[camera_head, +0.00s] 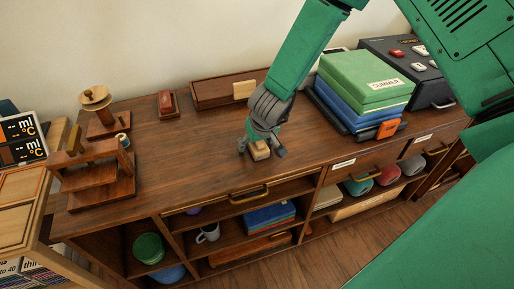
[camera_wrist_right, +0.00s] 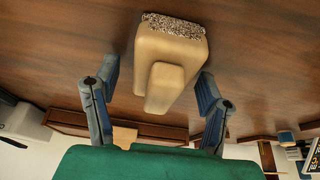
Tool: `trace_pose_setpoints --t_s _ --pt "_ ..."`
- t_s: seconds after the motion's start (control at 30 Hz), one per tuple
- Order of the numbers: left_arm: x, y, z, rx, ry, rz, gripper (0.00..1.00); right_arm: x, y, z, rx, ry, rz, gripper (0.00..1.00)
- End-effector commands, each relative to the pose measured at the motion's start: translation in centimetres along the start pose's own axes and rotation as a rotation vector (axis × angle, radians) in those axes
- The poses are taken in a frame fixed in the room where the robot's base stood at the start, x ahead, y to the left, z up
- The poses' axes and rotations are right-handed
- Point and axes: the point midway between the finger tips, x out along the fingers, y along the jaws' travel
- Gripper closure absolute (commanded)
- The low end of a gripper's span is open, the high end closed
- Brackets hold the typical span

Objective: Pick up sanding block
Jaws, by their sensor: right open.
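The sanding block (camera_head: 259,150) is a small tan block on the wooden cabinet top. In the right wrist view the sanding block (camera_wrist_right: 168,62) shows a pale body with a narrower grip part and a speckled, gritty face. My right gripper (camera_head: 262,147) is lowered over it, with fingers on either side. In the right wrist view the fingers of my right gripper (camera_wrist_right: 158,95) are spread apart, with gaps between them and the block. My left gripper is in neither view.
Stacked green and blue boxes (camera_head: 367,84) stand right of the gripper, with a dark case (camera_head: 411,66) behind. A wooden tray (camera_head: 213,92) lies behind it. A wooden stand (camera_head: 97,172) is at the left. The top left of the gripper is mostly clear.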

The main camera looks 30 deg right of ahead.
Motion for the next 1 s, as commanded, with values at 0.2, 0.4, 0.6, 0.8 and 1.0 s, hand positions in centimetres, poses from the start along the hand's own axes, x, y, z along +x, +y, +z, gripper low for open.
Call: trace_pose_setpoints --t_s 0.2,0.4,0.6,0.8,1.0 --pt "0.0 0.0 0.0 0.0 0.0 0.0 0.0 0.2 0.0 0.0 0.0 0.001 0.0 0.34" --pt "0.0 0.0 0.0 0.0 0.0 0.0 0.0 0.2 0.0 -0.1 0.0 0.001 0.0 0.87" --pt "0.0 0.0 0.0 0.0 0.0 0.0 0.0 0.2 0.0 -0.1 0.0 0.001 0.001 0.94" --pt "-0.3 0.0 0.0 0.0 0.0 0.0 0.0 -0.6 0.0 -0.4 -0.001 0.003 0.001 0.94" --pt "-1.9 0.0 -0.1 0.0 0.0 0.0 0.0 -4.3 0.0 -2.0 -0.004 0.006 0.001 0.94"
